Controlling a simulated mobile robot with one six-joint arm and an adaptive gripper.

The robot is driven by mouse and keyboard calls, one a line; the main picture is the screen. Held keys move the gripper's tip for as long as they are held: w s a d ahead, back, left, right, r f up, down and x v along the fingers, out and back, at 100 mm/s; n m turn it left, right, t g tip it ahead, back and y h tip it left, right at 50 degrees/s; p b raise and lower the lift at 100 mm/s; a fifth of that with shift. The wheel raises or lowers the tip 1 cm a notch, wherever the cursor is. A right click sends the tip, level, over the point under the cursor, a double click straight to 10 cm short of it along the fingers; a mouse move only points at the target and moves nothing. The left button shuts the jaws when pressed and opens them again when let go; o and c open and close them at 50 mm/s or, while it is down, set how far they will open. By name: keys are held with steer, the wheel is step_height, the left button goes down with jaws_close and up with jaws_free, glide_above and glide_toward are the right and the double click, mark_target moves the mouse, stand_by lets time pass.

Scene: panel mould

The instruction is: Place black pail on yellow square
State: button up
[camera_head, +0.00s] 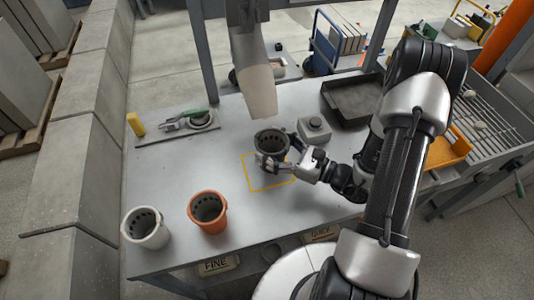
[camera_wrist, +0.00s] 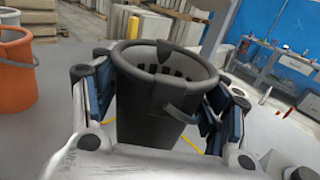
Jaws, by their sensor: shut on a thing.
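The black pail (camera_head: 271,143) is held upright between the fingers of my gripper (camera_head: 284,148). In the wrist view the black pail (camera_wrist: 152,98) fills the middle, with a finger pressed to each side of it. The yellow square (camera_head: 254,180) is an outline on the table. The pail is over its upper right part in the head view, and it hides that part. Parts of the yellow lines show beside the pail's lower end in the wrist view. I cannot tell whether the pail's base touches the table.
An orange pail (camera_head: 207,211) and a white pail (camera_head: 145,228) stand to the left on the grey table (camera_head: 180,170). A grey box with a knob (camera_head: 314,130) stands close right of the held pail. A dark tray (camera_head: 352,100) lies behind.

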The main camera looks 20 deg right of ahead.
steer(key=shift+x, duration=0.8)
steer(key=shift+f+b, duration=0.85)
steer(key=shift+f, duration=0.85)
steer(key=shift+f, duration=0.2)
steer(key=o, duration=1.2)
